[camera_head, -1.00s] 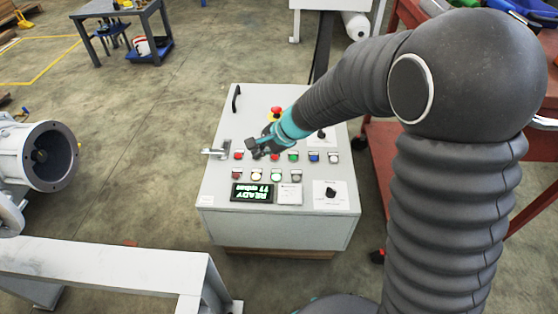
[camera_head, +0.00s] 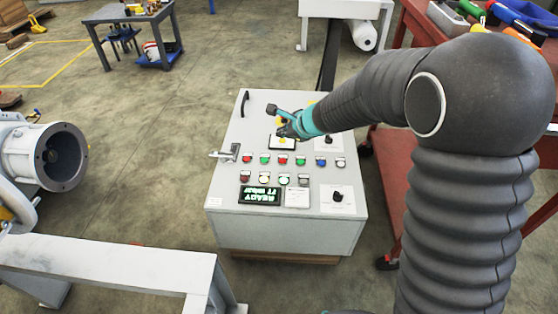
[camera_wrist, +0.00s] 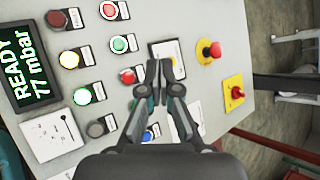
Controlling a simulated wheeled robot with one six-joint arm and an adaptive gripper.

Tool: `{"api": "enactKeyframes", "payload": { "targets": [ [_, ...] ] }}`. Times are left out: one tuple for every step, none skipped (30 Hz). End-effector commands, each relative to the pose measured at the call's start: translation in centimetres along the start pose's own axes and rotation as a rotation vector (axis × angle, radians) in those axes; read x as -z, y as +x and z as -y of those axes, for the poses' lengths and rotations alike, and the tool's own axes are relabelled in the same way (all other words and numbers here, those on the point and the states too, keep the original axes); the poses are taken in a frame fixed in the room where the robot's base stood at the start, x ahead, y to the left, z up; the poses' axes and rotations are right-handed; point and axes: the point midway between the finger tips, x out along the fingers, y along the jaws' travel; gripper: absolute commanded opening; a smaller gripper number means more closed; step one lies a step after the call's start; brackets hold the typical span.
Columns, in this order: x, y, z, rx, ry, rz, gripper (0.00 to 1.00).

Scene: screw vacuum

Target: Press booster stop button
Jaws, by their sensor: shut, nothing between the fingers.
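The control panel (camera_head: 225,200) is a pale grey sloped box with two rows of small buttons. Its labels are too small to read, so I cannot tell which is booster stop. The upper row has a red button (camera_head: 247,158), a green one (camera_head: 265,159), another red one (camera_head: 282,160), then green, blue and white. In the wrist view the middle red button (camera_wrist: 127,75) lies just left of the fingertips. My gripper (camera_head: 284,131) is shut and empty over the panel, beyond the upper row. Its closed fingertips (camera_wrist: 158,68) partly cover a yellow-marked plate (camera_wrist: 172,60).
A red mushroom button (camera_wrist: 210,51) and a red-and-yellow switch (camera_wrist: 235,92) stick up beside the fingers. A lit display (camera_head: 260,195) reads READY 77 mbar. A metal handle (camera_head: 226,153) sits at the panel's left. A red cart (camera_head: 395,190) stands close on the right.

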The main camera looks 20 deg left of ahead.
Motion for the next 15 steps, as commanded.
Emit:
{"api": "enactKeyframes", "payload": {
  "targets": [
    [0.2,0.3,-0.2,-0.001,0.001,0.000,0.00],
    [0.3,0.4,-0.3,-0.001,0.001,0.000,0.00],
    [0.4,0.6,-0.5,-0.001,0.000,0.000,0.00],
    [0.6,0.8,-0.6,-0.001,-0.001,-0.001,0.00],
    [0.7,0.9,-0.7,-0.001,-0.001,-0.001,0.00],
    [0.9,1.2,-0.9,-0.001,0.000,0.000,0.00],
    [1.0,1.4,-1.1,-0.001,0.000,0.000,0.00],
    [1.2,1.7,-1.2,-0.001,-0.001,-0.001,0.00],
    [1.5,2.1,-1.6,-0.001,-0.002,-0.001,0.00],
    [1.7,2.4,-1.7,-0.001,-0.001,-0.001,0.00],
    [1.9,2.6,-1.9,-0.001,-0.001,-0.001,0.00],
    [2.2,3.0,-2.2,-0.001,0.000,-0.001,0.00],
    [2.4,3.3,-2.4,-0.001,0.000,-0.001,0.00],
    [2.6,3.6,-2.6,-0.001,0.000,-0.001,0.00],
    [2.9,3.9,-2.9,-0.001,-0.001,-0.001,0.00]
  ]
}}
